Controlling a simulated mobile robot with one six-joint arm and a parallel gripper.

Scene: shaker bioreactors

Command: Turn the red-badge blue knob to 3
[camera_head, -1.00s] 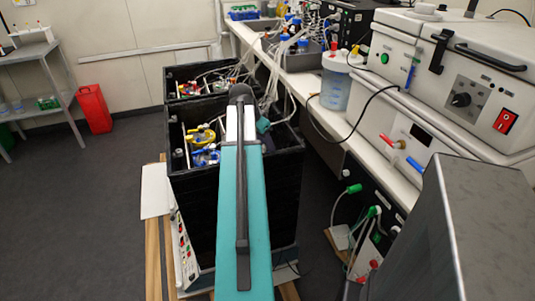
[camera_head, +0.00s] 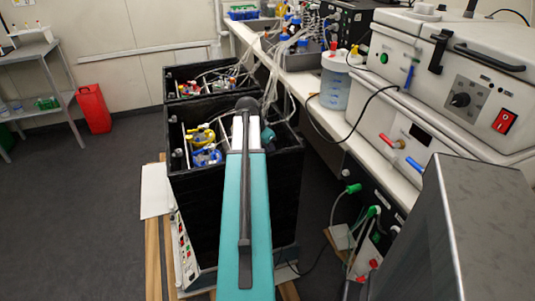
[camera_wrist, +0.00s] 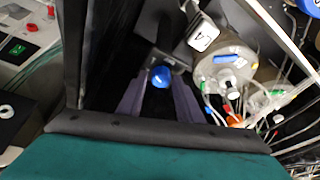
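A round blue knob or cap (camera_wrist: 160,76) shows in the wrist view, near the tips of my gripper's two dark purple-grey fingers. My gripper (camera_wrist: 162,84) has its fingers apart, one on each side of the blue piece in the picture. I cannot tell whether they touch it. No red badge or scale number can be made out on it. In the head view my teal arm reaches over the nearer black box and hides most of its inside; the gripper's fingers are hidden there.
The nearer black open box (camera_head: 233,195) holds vessels and tubes; another black box (camera_head: 190,75) stands behind it. A glass vessel (camera_wrist: 225,67) with tubes lies right of the fingers. A white bench (camera_head: 305,85) with machines runs along the right.

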